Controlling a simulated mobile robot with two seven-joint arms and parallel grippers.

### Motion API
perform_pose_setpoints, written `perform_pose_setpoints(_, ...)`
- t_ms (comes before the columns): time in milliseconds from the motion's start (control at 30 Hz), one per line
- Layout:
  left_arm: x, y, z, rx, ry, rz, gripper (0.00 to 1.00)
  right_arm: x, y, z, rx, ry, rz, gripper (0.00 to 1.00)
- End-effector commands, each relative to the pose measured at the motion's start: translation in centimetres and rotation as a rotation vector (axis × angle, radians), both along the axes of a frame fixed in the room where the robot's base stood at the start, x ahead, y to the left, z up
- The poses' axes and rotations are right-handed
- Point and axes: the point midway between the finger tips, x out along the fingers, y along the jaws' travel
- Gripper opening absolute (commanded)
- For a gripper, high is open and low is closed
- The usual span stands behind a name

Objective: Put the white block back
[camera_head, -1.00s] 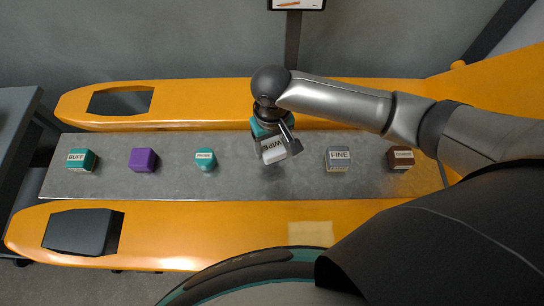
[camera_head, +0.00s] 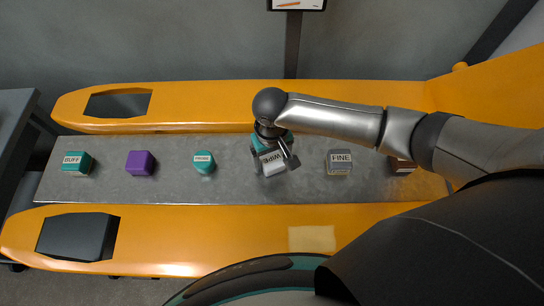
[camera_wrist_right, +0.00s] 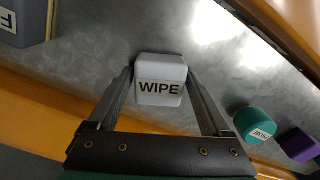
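The white block (camera_head: 271,162), labelled WIPE, is at the middle of the grey strip (camera_head: 235,185), between the teal round piece and the grey FINE block. My right gripper (camera_head: 278,158) comes down over it from behind. In the right wrist view the white block (camera_wrist_right: 160,80) sits between the two fingertips of the right gripper (camera_wrist_right: 160,85), one finger against each side. The gripper is shut on it. I cannot tell whether the block's underside touches the strip. My left gripper is not in view.
On the strip stand a teal BUFF block (camera_head: 78,162), a purple block (camera_head: 140,163), a teal round piece (camera_head: 204,162), a grey FINE block (camera_head: 339,162) and a brown block (camera_head: 402,165) partly behind my arm. Orange rails (camera_head: 200,118) run along both long sides.

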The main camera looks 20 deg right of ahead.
Motion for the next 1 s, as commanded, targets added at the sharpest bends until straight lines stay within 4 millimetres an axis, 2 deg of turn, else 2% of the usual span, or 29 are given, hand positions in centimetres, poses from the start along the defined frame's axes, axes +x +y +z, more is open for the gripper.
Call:
perform_pose_setpoints(33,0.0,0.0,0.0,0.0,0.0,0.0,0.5,0.0,0.0,0.0,0.0,0.0,0.0,0.9)
perform_pose_setpoints(133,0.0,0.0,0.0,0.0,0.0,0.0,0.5,0.0,0.0,0.0,-0.001,0.0,0.0,0.99)
perform_pose_setpoints(467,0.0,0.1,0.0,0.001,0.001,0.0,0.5,0.0,-0.1,0.5,-0.002,-0.001,-0.001,0.99)
perform_pose_setpoints(567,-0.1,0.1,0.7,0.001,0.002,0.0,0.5,0.1,0.0,2.0,0.0,-0.001,-0.001,0.99)
perform_pose_setpoints(800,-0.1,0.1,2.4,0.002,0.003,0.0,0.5,0.1,0.0,7.4,0.001,-0.003,0.0,0.99)
perform_pose_setpoints(1000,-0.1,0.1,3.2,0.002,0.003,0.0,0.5,0.1,0.0,10.8,0.0,-0.001,-0.001,0.99)
